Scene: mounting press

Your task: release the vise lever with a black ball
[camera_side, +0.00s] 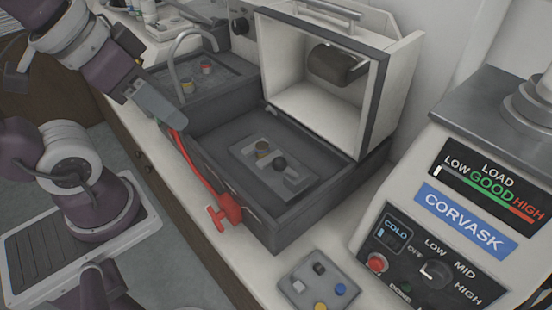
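The vise (257,166) sits on the floor of an open-lidded grey chamber, in the middle of the view. My gripper (172,116) is a grey block at the upper left, outside the chamber's left side and well apart from the ball. Its fingers are not clearly visible, so I cannot tell whether they are open or shut.
The raised lid (318,14) stands behind the chamber. A red curved hose or handle (203,180) runs along the chamber's front-left side, close to my gripper. A button pad (318,283) lies in front. The CORVASK machine (465,215) stands at right. A sink-like basin (215,85) is at the back.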

